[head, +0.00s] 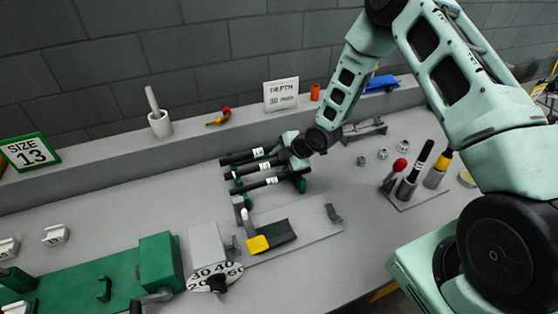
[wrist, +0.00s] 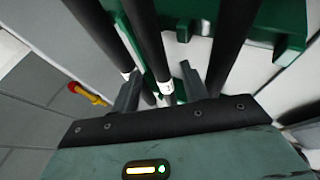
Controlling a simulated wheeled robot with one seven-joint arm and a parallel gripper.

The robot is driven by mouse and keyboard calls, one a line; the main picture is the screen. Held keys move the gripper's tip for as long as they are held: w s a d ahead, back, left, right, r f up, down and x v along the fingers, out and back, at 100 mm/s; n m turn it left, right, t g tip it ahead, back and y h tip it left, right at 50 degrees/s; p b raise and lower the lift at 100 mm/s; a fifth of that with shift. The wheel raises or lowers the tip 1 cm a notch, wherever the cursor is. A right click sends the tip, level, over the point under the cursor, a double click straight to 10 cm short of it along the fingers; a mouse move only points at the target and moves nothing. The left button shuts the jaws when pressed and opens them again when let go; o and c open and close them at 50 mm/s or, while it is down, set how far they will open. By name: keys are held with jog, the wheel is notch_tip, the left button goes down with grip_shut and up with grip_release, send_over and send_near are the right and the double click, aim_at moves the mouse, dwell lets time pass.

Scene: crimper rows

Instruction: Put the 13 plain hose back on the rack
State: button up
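Three black hoses with white labels lie side by side on a green rack (head: 299,184) in the head view. They are the upper hose (head: 238,158), the middle hose (head: 240,172) and the lower hose (head: 246,187). I cannot read their numbers for certain, so I cannot tell which is the 13 plain hose. My gripper (head: 291,153) is at their right ends. In the wrist view, my gripper (wrist: 160,88) has its fingers apart, one on each side of the middle hose (wrist: 146,35), with gaps showing. The green rack (wrist: 292,22) is beneath. The hose's near end is hidden.
A stand (head: 407,195) holds upright pieces, including a black labelled hose (head: 421,160). A crimper (head: 150,265) with a dial is at front left. A flat fixture (head: 310,222) lies in front of the rack. Signs show size 13 (head: 30,152) and depth 30 (head: 282,95).

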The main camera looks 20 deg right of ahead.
jog(key=b+v, duration=0.1)
jog(key=v, duration=1.6)
jog(key=shift+s+b, duration=0.25)
jog(key=shift+b, duration=0.1)
jog(key=shift+r, duration=0.15)
jog(key=s+a+r+m+g+h, duration=0.1)
jog(key=s+a+r+m, duration=0.3)
jog(key=s, duration=0.5)
jog(key=s+a+r+m+g+h, duration=0.1)
jog(key=s+a+r+m+g, duration=0.2)
jog(key=s+a, duration=0.4)
jog(key=s+a+r+m+g+h, duration=0.2)
jog(key=s+a+r+m, duration=0.2)
jog(key=s, duration=0.7)
jog(key=shift+a+r+m, duration=0.3)
jog(key=shift+a+r, duration=0.05)
jog(key=shift+a, duration=0.8)
jog(key=shift+s, duration=0.15)
